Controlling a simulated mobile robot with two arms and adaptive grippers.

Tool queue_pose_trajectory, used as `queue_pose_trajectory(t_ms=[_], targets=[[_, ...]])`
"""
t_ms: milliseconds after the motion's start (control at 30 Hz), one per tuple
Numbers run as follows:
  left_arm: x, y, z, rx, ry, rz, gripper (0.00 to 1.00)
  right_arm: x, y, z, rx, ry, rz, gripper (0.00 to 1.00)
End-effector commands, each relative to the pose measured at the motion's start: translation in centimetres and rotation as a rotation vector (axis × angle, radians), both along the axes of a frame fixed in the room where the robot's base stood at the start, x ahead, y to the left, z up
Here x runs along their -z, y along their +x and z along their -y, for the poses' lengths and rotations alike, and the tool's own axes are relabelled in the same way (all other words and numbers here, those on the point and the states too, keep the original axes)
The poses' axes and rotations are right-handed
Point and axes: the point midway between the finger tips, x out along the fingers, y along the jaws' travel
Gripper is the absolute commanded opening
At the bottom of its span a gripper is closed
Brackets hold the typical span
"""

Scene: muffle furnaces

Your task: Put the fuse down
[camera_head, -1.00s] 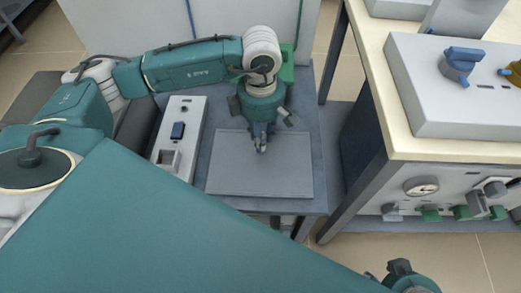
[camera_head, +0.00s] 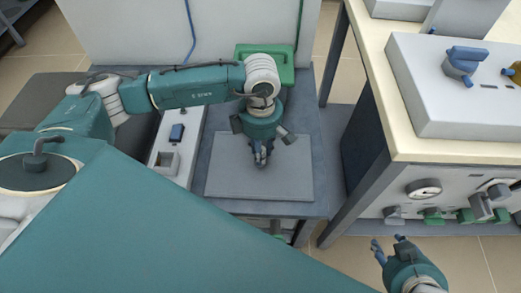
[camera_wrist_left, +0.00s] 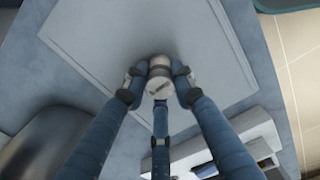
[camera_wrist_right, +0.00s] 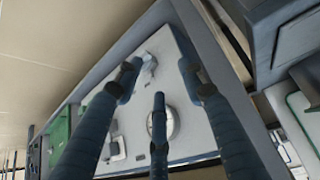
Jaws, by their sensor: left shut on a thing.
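The fuse (camera_wrist_left: 160,78) is a small whitish cylinder with a grey band, seen in the left wrist view between the fingertips. My left gripper (camera_head: 261,158) is shut on it over the grey plate (camera_head: 240,188) on the low table. Whether the fuse touches the plate I cannot tell. In the head view the fingers mostly hide the fuse. My right gripper (camera_head: 385,245) is at the lower right of the head view, in front of the bench. Its fingers are spread and empty in the right wrist view (camera_wrist_right: 160,85).
A white switch box (camera_head: 178,150) stands left of the plate, and a green case (camera_head: 264,62) behind it. The cream-topped bench (camera_head: 400,140) on the right carries a white unit with knobs. A gauge (camera_head: 424,189) is on its front panel. Much of the plate is bare.

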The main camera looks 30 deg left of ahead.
Motion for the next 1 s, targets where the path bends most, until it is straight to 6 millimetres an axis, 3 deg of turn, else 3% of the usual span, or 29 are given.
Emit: queue_pose_trajectory(t_ms=[400,433,500,867,1000], targets=[[0.2,0.0,0.0,0.0,0.0,0.001,0.0,-0.5,1.0,-0.4,-0.004,0.01,0.046,0.4],[0.2,0.0,0.0,0.0,0.0,0.0,0.31,-0.6,1.0,-0.4,-0.005,0.01,0.048,0.4],[0.2,0.0,0.0,0.0,0.0,0.0,0.44,-0.6,1.0,-0.4,-0.005,0.011,0.048,0.4],[0.1,0.0,0.0,0.0,0.0,0.0,0.44,-0.6,1.0,-0.4,-0.005,0.01,0.042,0.4],[-0.6,0.1,0.0,0.0,0.0,0.002,0.44,0.3,-0.7,0.3,0.004,-0.007,-0.033,0.4]])
